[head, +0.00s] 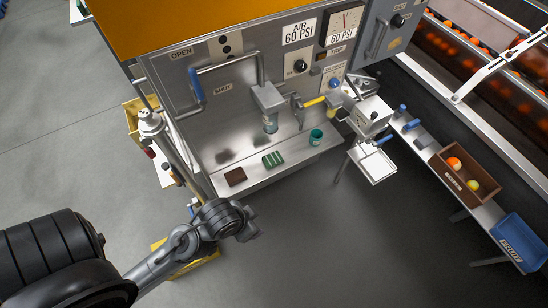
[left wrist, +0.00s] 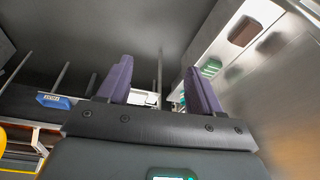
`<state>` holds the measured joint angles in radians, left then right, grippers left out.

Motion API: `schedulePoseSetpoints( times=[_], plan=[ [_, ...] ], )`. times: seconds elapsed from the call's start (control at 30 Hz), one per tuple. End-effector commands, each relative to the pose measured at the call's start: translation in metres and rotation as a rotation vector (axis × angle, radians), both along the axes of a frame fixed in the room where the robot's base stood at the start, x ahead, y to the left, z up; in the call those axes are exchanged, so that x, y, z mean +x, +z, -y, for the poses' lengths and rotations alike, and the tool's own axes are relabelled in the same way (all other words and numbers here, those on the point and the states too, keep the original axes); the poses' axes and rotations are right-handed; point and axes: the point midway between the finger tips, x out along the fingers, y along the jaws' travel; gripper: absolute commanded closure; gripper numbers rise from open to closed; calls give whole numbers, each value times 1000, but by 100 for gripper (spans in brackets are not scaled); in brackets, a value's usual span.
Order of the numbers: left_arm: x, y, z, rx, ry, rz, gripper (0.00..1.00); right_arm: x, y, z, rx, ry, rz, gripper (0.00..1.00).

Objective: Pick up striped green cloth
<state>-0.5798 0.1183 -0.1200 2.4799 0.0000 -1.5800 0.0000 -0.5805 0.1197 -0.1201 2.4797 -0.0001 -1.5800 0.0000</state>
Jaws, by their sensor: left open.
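The striped green cloth (head: 273,159) lies on the steel shelf (head: 262,182) of the machine in the head view, between a brown cloth-like pad and a teal cup. It also shows in the left wrist view (left wrist: 211,67), small and beyond the right finger. My left gripper (left wrist: 158,68) shows two purple fingers spread apart with nothing between them. In the head view my left arm comes in from the lower left and reaches in front of the shelf; its fingers are hard to make out there. The gripper is apart from the cloth. My right gripper is not in view.
The brown pad (head: 235,177) lies left of the cloth and the teal cup (head: 316,137) stands right of it. A nozzle (head: 268,105) hangs above the shelf. At right are a white tray (head: 376,165), a brown crate (head: 466,190) with fruit and a blue bin (head: 521,242).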

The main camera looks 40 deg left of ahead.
Motion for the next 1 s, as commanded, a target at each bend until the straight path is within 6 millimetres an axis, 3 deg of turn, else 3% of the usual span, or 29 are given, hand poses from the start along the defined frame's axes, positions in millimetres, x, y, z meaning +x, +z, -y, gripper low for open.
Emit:
schedulePoseSetpoints(
  times=[0.37, 0.6, 0.9, 1.0],
  plan=[
    [0, 0, -1, 3, -2, 0, 35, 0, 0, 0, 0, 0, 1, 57],
    [0, 0, -1, 4, -3, 1, 0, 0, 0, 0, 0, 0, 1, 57],
    [1, 0, 0, -7, 24, 4, 0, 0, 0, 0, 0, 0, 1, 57],
    [11, 4, 2, -37, 74, 58, 0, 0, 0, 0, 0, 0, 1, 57]
  ],
)
